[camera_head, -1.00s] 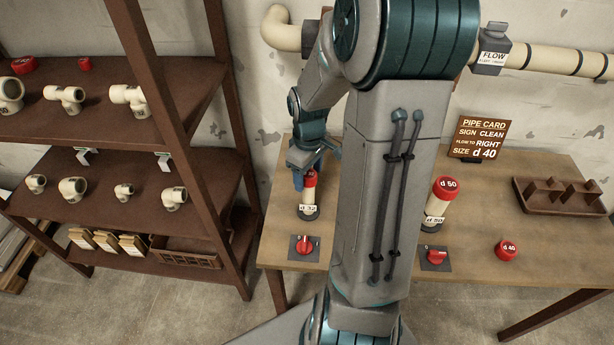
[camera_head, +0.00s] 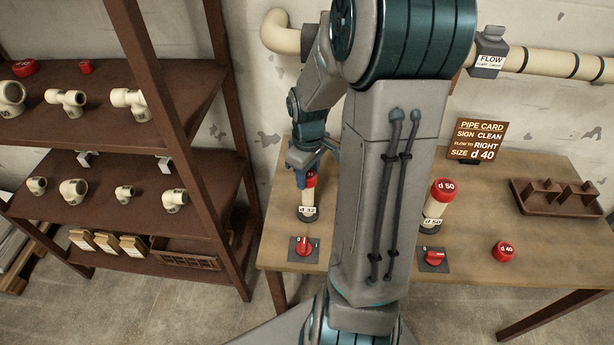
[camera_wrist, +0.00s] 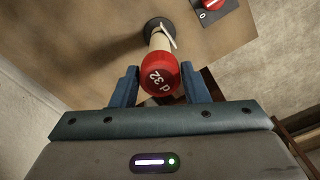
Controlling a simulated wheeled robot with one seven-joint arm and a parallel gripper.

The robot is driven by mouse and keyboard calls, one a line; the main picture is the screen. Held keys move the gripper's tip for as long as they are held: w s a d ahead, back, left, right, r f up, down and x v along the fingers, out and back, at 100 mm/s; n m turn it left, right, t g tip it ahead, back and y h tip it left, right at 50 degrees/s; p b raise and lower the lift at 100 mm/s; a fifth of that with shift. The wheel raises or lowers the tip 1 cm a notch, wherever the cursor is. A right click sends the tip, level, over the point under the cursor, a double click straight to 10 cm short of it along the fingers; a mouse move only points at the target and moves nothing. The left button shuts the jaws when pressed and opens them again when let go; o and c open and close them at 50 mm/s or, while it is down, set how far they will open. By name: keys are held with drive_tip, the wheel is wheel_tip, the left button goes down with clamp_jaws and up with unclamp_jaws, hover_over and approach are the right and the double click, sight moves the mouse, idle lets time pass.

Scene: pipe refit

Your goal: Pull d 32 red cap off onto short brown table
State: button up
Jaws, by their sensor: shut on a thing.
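The d 32 red cap (camera_head: 312,180) sits on top of an upright cream pipe stub (camera_head: 308,199) at the left of the brown table (camera_head: 475,210). In the wrist view the cap (camera_wrist: 160,73) faces the camera with its "d 32" mark showing, and the stub (camera_wrist: 160,40) runs from it down to a dark base ring. My gripper (camera_wrist: 160,86) is shut on the cap, one blue finger on each side. In the head view my gripper (camera_head: 305,178) comes down from above and partly covers the cap.
A d 50 red-capped stub (camera_head: 436,203) stands to the right. A loose d 40 red cap (camera_head: 504,252) lies on the table's right half. Red valve knobs (camera_head: 303,246) are at the front edge. A brown tray (camera_head: 560,212) and a pipe card (camera_head: 478,140) are further back. Shelves stand left.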

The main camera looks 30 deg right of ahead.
sight(308, 174)
drive_tip(key=shift+r+p, duration=1.25)
drive_tip(key=shift+r, duration=0.35)
